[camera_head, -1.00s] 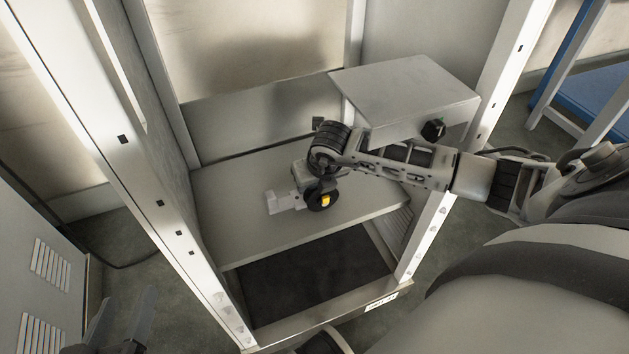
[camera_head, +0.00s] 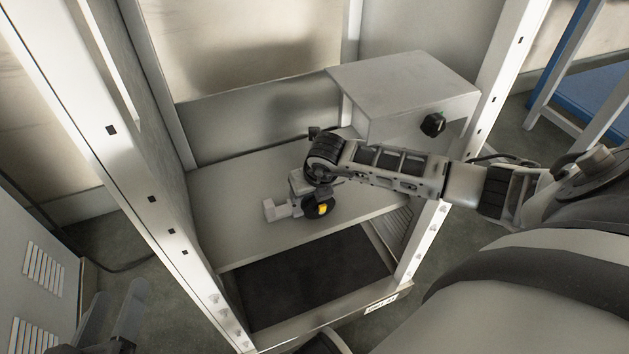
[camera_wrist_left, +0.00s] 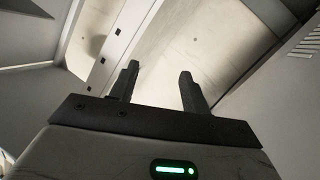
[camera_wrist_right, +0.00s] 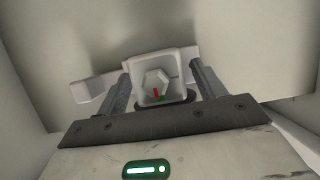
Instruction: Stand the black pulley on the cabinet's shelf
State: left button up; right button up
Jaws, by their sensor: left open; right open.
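The black pulley (camera_head: 318,207), a dark wheel with a yellow spot, is beside a pale bracket-like piece (camera_head: 272,211) low over the cabinet's shelf (camera_head: 237,236). I cannot tell whether it touches the shelf. My right gripper (camera_wrist_right: 162,78) is open, with its fingers on either side of a pale hollow piece; a dark rounded part, likely the pulley, shows just below it. In the head view my right wrist hides part of this. My left gripper (camera_wrist_left: 158,75) is open and empty, outside the cabinet; it shows at the lower left in the head view (camera_head: 114,298).
A grey box (camera_head: 400,85) with a black knob (camera_head: 433,124) stands at the shelf's back right. White posts (camera_head: 152,190) frame the opening. The shelf's left and front parts are clear. A dark recess (camera_head: 310,285) lies below. A vented grey cabinet (camera_head: 40,290) is at left.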

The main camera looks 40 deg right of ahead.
jog(key=shift+s+r, duration=0.1)
jog(key=shift+r, duration=0.2)
jog(key=p+v, duration=0.2)
jog(key=v, duration=0.1)
pick_arm(q)
jog(key=shift+s+a+f+m+g+y+p, duration=0.3)
jog(key=shift+a+f+m+g+y+p, duration=0.45)
jog(key=shift+p, duration=0.3)
pick_arm(e)
jog(key=s+a, duration=0.2)
jog(key=s, duration=0.9)
jog(key=shift+s+a+f, duration=0.25)
jog(key=shift+a+f, duration=0.05)
jog(key=shift+a, duration=0.1)
pick_arm(q)
jog(key=shift+d, duration=0.1)
